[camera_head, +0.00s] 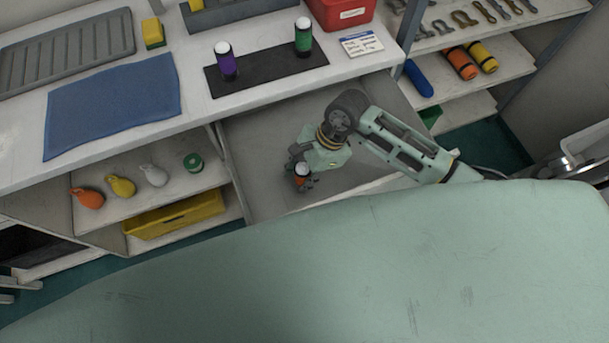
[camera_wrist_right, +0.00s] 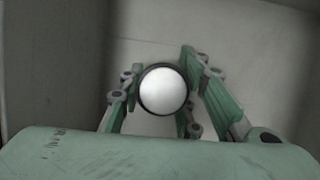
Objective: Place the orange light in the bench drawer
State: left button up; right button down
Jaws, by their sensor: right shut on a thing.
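The orange light (camera_head: 302,172), with a white top and dark rim, is held in my right gripper (camera_head: 301,179) over the open bench drawer (camera_head: 262,140). In the right wrist view its round white top (camera_wrist_right: 163,90) shows between the two fingers of my right gripper (camera_wrist_right: 160,98), which are shut on it. The grey drawer floor (camera_wrist_right: 150,30) lies behind it. I cannot tell whether the light touches the drawer floor. The drawer is pulled out below the bench top and looks otherwise empty. My left gripper is not in view.
A purple light (camera_head: 226,62) and a green light (camera_head: 303,38) stand on a dark mat (camera_head: 265,72) on the bench. A blue cloth (camera_head: 112,105) lies left. A shelf (camera_head: 150,195) with several small items is left of the drawer. A red box (camera_head: 340,12) stands at the back.

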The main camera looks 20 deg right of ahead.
notch_tip(320, 180, down, 4)
jog(key=shift+r, duration=0.1)
jog(key=shift+f, duration=0.25)
jog(key=c, duration=1.3)
grip_release()
jog(key=shift+r, duration=0.15)
